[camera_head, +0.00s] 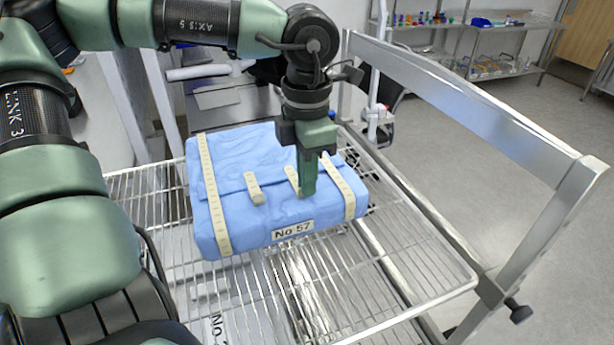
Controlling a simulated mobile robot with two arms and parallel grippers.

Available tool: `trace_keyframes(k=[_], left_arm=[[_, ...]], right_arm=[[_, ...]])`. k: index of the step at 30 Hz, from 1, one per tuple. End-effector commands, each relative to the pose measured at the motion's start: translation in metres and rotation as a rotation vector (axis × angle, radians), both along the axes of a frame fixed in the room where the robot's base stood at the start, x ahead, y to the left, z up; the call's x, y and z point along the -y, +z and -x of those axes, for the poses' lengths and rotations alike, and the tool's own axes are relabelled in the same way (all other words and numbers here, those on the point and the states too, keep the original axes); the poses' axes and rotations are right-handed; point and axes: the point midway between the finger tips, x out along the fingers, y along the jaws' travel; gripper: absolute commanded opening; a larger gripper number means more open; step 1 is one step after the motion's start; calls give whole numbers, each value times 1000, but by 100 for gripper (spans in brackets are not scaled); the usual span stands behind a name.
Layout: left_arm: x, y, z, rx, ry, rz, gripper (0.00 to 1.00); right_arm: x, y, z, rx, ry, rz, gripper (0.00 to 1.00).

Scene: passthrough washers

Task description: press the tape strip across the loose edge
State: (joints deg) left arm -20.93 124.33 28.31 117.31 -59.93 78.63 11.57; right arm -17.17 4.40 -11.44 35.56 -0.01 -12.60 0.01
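A blue wrapped package (265,225) with a label reading "No 57" (293,230) lies on a wire shelf. Long cream tape bands cross it on the left (212,195) and right (340,185). A flap edge runs across its top, with a short tape strip (254,188) lying across that edge. My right gripper is out of view.
The wire shelf (400,290) has bare room in front and right of the package. A metal frame rail (480,105) rises along the right. Another label shows below the shelf (217,328). Stocked shelving (455,45) stands far back; the floor at right is clear.

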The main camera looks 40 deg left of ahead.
Motion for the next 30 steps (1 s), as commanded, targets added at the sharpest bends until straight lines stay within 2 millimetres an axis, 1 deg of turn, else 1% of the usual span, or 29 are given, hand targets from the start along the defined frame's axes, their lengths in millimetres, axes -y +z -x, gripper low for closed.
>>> trace_keyframes(k=[11, 12, 14, 15, 25, 28, 30], left_arm=[[0, 0, 0, -1, 0, 0, 0], [0, 0, 0, -1, 0, 0, 7], [0, 0, 0, -1, 0, 0, 23], [0, 0, 0, -1, 0, 0, 29], [0, 1, 0, 1, 0, 0, 29], [0, 9, -1, 3, 1, -2, 29], [0, 19, -2, 6, 1, -1, 29]], right_arm=[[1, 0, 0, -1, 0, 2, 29], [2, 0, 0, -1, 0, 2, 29], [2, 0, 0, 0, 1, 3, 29], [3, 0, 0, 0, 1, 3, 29], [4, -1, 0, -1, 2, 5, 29], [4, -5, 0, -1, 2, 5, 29], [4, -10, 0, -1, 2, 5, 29]])
